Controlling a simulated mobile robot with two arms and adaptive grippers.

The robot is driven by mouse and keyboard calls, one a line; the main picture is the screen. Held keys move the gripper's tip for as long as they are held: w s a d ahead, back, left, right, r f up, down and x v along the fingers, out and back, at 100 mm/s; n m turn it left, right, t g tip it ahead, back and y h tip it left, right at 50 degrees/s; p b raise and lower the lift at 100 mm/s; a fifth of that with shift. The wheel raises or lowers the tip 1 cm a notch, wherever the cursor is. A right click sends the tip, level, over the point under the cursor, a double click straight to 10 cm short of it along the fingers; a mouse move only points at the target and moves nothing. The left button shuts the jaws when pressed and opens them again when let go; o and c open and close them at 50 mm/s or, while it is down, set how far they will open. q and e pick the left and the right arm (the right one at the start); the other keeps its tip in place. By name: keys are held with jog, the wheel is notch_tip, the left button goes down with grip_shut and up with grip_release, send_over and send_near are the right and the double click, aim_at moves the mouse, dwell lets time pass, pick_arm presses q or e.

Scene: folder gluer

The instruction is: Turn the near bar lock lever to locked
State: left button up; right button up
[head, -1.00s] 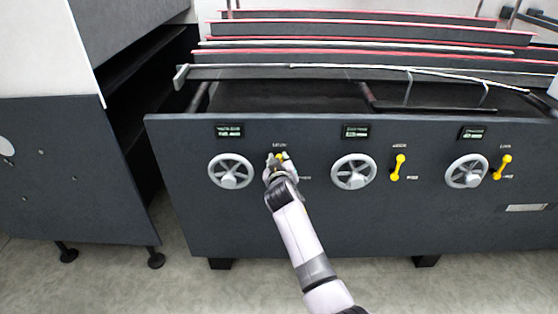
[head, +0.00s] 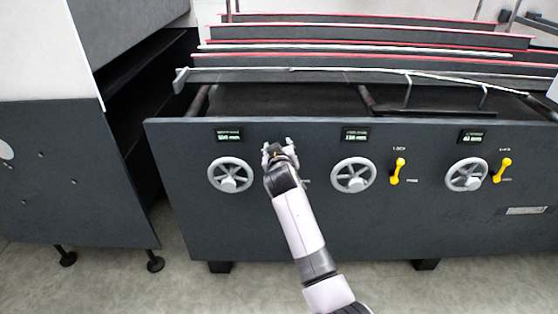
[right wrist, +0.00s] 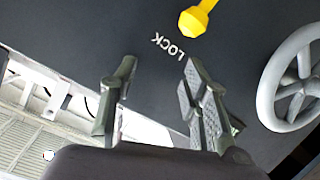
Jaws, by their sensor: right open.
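The leftmost yellow lock lever is mostly hidden behind my right gripper (head: 279,149) in the head view. In the right wrist view one end of this yellow lever (right wrist: 195,19) shows at the top, cut off by the frame edge. The white LOCK label (right wrist: 168,46) is close to that end. My right gripper (right wrist: 158,68) is open, with nothing between its fingers, and the lever end lies beyond the fingertips, apart from them in the picture. The lever's full angle cannot be told. My left gripper is not in view.
Handwheels stand left (head: 230,175) and right (head: 353,175) of my right gripper on the dark panel (head: 330,225). A middle yellow lever (head: 397,171) and a right yellow lever (head: 503,170) are farther right. Small displays (head: 229,136) sit above the wheels.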

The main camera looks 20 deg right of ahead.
jog(key=shift+r, duration=1.95)
